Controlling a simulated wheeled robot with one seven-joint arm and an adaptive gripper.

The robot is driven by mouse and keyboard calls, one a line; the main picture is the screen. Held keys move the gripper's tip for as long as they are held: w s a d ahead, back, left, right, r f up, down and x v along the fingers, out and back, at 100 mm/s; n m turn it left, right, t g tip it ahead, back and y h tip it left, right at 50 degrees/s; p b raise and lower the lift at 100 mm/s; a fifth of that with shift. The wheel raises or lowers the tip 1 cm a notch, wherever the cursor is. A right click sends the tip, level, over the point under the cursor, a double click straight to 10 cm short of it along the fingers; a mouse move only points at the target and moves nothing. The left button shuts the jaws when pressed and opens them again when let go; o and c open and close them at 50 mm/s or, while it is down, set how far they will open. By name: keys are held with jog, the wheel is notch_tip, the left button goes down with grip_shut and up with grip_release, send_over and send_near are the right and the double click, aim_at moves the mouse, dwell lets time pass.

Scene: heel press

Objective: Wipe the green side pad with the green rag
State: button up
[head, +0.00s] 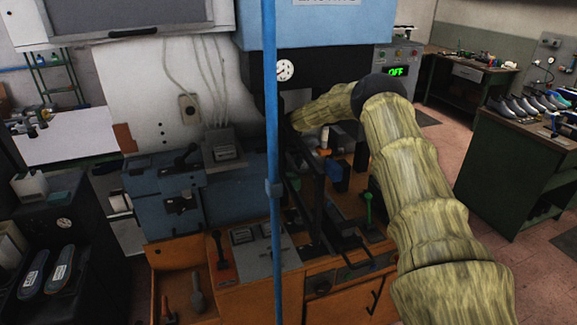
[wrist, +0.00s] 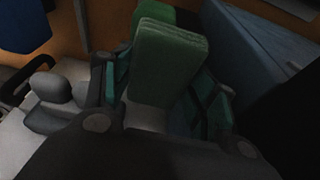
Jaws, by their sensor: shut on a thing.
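In the wrist view my gripper (wrist: 165,84) is shut on the green rag (wrist: 168,58), a thick folded block standing up between the two fingers. Just beyond the rag's top edge is another green piece (wrist: 153,13), which looks like the green side pad; the rag covers most of it. I cannot tell whether the rag touches it. In the head view my arm reaches left into the machine, and its end is lost in the dark behind the blue upright pole. The rag and pad cannot be made out there.
In the head view a blue pole (head: 271,130) stands in front of the machine. Black bars and a green-handled lever (head: 367,208) stand near my arm. A control box (head: 397,60) reads OFF. In the wrist view a blue block (wrist: 262,52) lies right of the rag.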

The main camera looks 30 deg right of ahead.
jog(key=shift+f+b, duration=0.45)
jog(key=shift+f, duration=0.25)
jog(key=shift+d, duration=0.15)
dwell(0.3)
jog(key=shift+s+d+r+b, duration=0.1)
jog(key=shift+s+d+b, duration=0.15)
jog(key=shift+d, duration=0.6)
jog(key=shift+s+d+b, duration=0.15)
jog(key=shift+d+b, duration=0.1)
jog(key=shift+d, duration=0.55)
jog(key=shift+d, duration=0.1)
